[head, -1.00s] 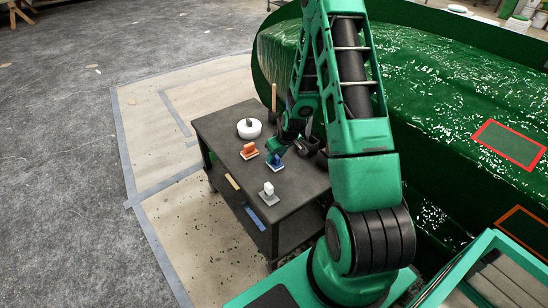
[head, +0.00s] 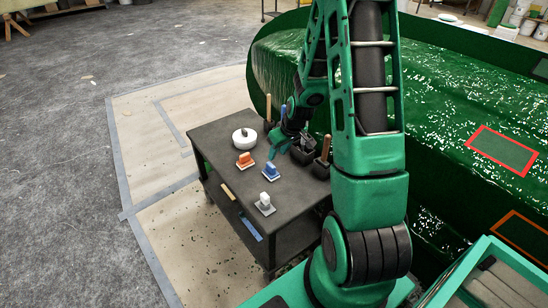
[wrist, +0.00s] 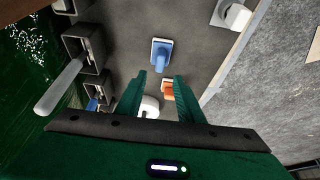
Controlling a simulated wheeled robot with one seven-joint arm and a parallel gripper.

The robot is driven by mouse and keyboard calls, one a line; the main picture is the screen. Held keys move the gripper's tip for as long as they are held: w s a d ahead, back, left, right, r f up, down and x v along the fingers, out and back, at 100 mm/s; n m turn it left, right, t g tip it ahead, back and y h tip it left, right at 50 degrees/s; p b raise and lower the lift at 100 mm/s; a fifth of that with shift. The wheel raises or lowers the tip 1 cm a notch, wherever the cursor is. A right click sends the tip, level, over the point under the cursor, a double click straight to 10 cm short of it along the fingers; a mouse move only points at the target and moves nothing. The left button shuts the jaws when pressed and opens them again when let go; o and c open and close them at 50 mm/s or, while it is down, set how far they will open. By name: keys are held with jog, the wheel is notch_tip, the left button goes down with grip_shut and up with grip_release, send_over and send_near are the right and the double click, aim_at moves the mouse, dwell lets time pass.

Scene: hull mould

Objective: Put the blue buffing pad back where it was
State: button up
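The blue buffing pad (head: 271,171) stands handle up on the dark cart top (head: 225,140), between an orange pad (head: 245,160) and a white-grey one (head: 265,203). It also shows in the wrist view (wrist: 161,52), just beyond my fingertips. My gripper (head: 275,151) is above and behind the blue pad, apart from it. In the wrist view my gripper (wrist: 158,80) has its two fingers spread with nothing held between them. The orange pad (wrist: 167,90) shows partly behind a finger.
Dark holders (head: 303,153) with upright handles stand along the cart's hull side, close to my gripper. A round white pad (head: 244,137) sits at the far end. The green hull mould (head: 450,110) rises to the right. Open floor lies left.

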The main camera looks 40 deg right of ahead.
jog(key=s+r+m+g+h, duration=0.1)
jog(key=s+r+m+g, duration=0.2)
jog(key=s+r, duration=1.25)
jog(key=s+a+r+m, duration=0.2)
jog(key=s+r, duration=0.1)
jog(key=s, duration=0.5)
jog(key=s+a+r+m+g+y, duration=0.1)
jog(key=s+a+r, duration=0.2)
jog(key=s, duration=0.5)
jog(key=shift+s+a+r+m+g, duration=0.2)
jog(key=shift+a+r+m+g, duration=0.15)
jog(key=shift+r, duration=0.25)
jog(key=shift+w+d+f, duration=0.15)
jog(key=shift+w+f, duration=0.1)
jog(key=shift+w, duration=0.35)
